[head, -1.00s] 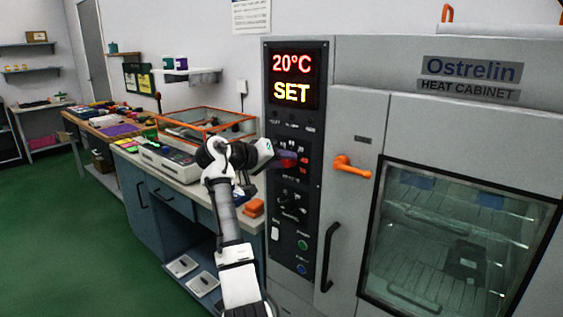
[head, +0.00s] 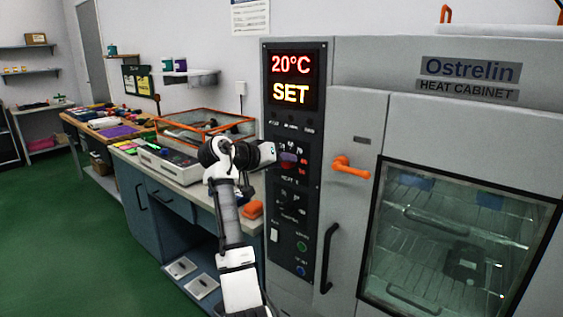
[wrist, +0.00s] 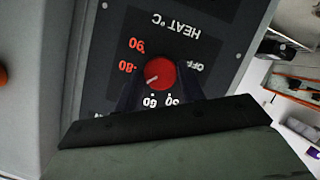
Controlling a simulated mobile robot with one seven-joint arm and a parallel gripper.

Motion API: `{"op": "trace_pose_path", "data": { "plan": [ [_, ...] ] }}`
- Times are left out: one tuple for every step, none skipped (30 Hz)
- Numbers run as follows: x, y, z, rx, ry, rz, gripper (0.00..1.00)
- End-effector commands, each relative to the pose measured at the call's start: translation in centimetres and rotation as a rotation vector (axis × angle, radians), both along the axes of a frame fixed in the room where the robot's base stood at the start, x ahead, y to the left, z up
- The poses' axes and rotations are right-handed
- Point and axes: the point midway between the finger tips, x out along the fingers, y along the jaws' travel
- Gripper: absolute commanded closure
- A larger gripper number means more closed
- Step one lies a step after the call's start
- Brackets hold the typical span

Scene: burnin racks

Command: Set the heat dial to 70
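The heat dial is a round red knob (wrist: 162,75) on the dark control panel, upside down in the wrist view. Its pale pointer line aims down-left, between the 80 and 60 marks; the 70 label is hidden, apparently behind a finger. OFF, 50, 60, 80 and 90 are readable. In the head view the dial (head: 288,160) is small and blurred. My gripper (wrist: 160,88) faces the dial with dark fingers apart, one on each side of the knob; I see no clear contact.
The cabinet display (head: 291,80) reads 20°C and SET. Another dial (head: 291,202) and buttons lie lower on the panel. An orange door handle (head: 351,167) is to the right. A workbench (head: 190,185) with an orange-framed box (head: 205,125) stands at left.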

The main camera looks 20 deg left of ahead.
Motion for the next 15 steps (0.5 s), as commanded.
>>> {"op": "trace_pose_path", "data": {
  "plan": [
    [0.02,-0.02,-0.08,-0.001,0.001,0.0,0.54],
    [0.02,-0.03,-0.08,-0.001,0.001,0.0,0.5],
    [0.02,-0.03,-0.05,-0.001,0.001,0.0,0.45],
    [0.02,-0.02,-0.04,-0.001,0.001,0.0,0.42],
    [0.02,-0.01,-0.03,0.0,0.0,0.0,0.42],
    [0.01,-0.01,-0.01,0.0,0.0,0.0,0.42],
    [0.01,-0.01,0.0,0.0,0.0,0.0,0.42],
    [0.01,-0.01,0.01,0.0,0.0,0.0,0.42],
    [0.0,0.0,0.01,-0.001,-0.001,0.0,0.42],
    [0.0,0.0,0.02,0.0,-0.001,0.001,0.42],
    [-0.01,0.0,0.04,-0.001,-0.001,0.0,0.42],
    [-0.06,0.04,0.06,0.0,-0.001,0.001,0.42],
    [-0.14,0.09,0.09,0.0,-0.002,0.001,0.42],
    [-0.28,0.19,0.14,0.0,-0.002,0.001,0.42],
    [-0.55,0.35,0.24,0.0,-0.002,0.001,0.42]
  ]
}}
